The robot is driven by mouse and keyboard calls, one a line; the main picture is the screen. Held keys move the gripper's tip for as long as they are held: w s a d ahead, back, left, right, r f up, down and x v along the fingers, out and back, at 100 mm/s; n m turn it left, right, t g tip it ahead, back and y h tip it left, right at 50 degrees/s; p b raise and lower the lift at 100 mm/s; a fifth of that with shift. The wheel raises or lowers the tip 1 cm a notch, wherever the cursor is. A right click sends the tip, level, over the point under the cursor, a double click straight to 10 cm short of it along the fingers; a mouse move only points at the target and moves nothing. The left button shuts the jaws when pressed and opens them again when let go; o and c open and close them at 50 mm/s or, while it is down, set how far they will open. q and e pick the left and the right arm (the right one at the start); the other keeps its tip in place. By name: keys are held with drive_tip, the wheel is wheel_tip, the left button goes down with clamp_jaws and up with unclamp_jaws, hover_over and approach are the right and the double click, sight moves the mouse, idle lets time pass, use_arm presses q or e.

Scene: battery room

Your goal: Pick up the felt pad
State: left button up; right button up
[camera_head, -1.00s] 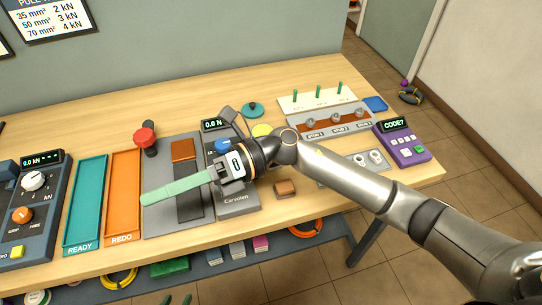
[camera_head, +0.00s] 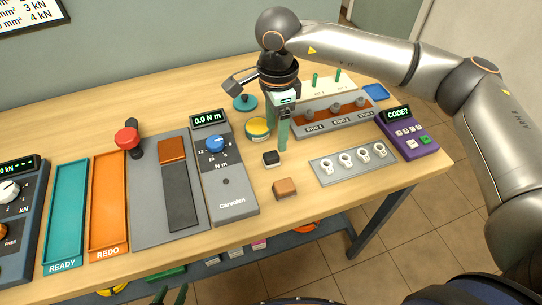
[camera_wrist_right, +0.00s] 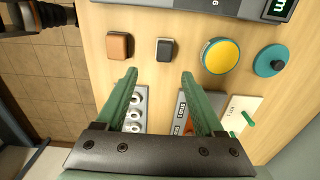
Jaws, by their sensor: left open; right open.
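Two small square blocks lie on the bench. One is black with a greyish top (camera_head: 271,159), also in the right wrist view (camera_wrist_right: 165,50). The other is brown (camera_head: 285,188), to its left in the wrist view (camera_wrist_right: 120,46). I cannot tell for sure which is the felt pad. My right gripper (camera_head: 283,142) points down beside the black block, open and empty. In the wrist view its green fingertips (camera_wrist_right: 158,76) are apart, and the black block shows just beyond the gap between them. My left gripper (camera_head: 171,295) shows only as green fingertips, apart, at the bottom edge.
A yellow-topped round tin (camera_head: 258,128) and a teal knobbed disc (camera_head: 245,102) stand close to the right gripper. A grey plate with ringed studs (camera_head: 352,160), a purple keypad (camera_head: 408,132) and a torque tester (camera_head: 228,185) surround the blocks. Bare wood lies around the blocks.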

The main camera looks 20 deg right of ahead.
sight(271, 155)
drive_tip(key=f, duration=0.5)
drive_tip(key=f+p, duration=0.1)
drive_tip(key=f, duration=0.2)
drive_tip(key=shift+w+a, duration=0.35)
drive_tip(key=shift+a, duration=0.05)
drive_tip(key=shift+r, duration=0.1)
clamp_jaws()
